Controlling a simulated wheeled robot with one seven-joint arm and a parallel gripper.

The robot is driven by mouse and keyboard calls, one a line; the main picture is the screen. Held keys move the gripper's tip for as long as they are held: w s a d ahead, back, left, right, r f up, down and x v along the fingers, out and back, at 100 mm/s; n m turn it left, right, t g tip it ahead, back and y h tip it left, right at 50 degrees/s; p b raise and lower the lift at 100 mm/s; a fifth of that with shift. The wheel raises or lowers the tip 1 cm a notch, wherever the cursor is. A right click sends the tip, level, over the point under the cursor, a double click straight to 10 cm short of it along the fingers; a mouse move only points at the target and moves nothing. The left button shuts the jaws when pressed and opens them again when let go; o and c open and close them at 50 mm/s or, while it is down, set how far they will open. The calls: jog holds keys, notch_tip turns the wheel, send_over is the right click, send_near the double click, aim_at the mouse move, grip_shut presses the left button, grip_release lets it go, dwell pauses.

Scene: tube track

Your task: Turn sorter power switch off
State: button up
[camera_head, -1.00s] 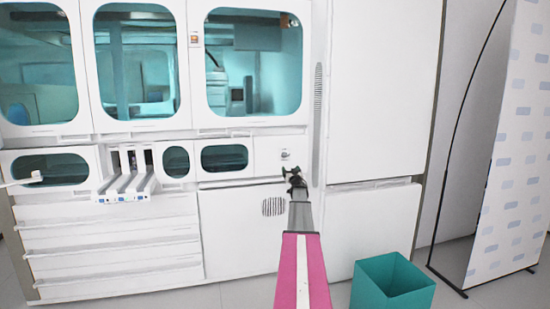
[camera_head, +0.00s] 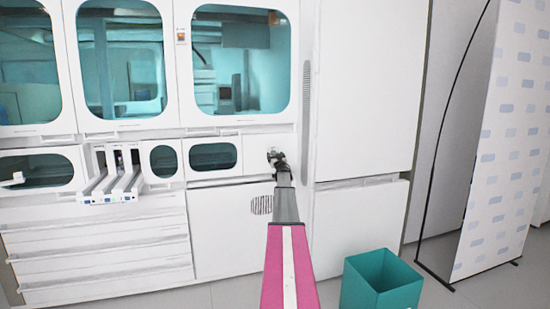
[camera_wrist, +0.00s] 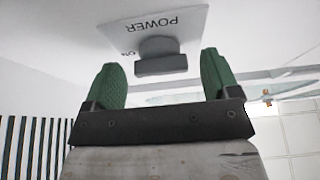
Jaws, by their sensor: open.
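The power switch (camera_wrist: 160,57) is a dark grey rotary knob on a light plate marked POWER (camera_wrist: 152,24), seen upside down in the wrist view. An "ON" mark shows beside the knob; any other mark is hidden. My gripper (camera_wrist: 163,78) is open, with one green finger on each side of the knob and a gap to both. I cannot tell how far the fingers reach past it. In the head view my gripper (camera_head: 276,156) is at the white sorter panel (camera_head: 256,147), and it hides the knob there.
The white sorter cabinet (camera_head: 225,225) has teal windows above and a vent grille (camera_head: 262,204) below my gripper. Sample racks (camera_head: 108,185) jut out at the left. A teal bin (camera_head: 380,285) stands on the floor at right, near a patterned banner (camera_head: 505,150).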

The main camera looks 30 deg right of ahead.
jog(key=shift+c, duration=0.3)
jog(key=c, duration=0.9)
jog(key=shift+o, duration=0.2)
jog(key=shift+n, duration=0.5)
jog(key=n+g+y, duration=0.1)
jog(key=n+y, duration=0.1)
jog(key=n, duration=0.5)
jog(key=n+g+y, duration=0.1)
jog(key=n+y, duration=0.2)
jog(key=n, duration=0.4)
jog(key=n+g+y, duration=0.2)
jog(key=n, duration=0.5)
jog(key=shift+d+r+y, duration=0.3)
jog(key=shift+y, duration=0.1)
jog(key=shift+n, duration=0.3)
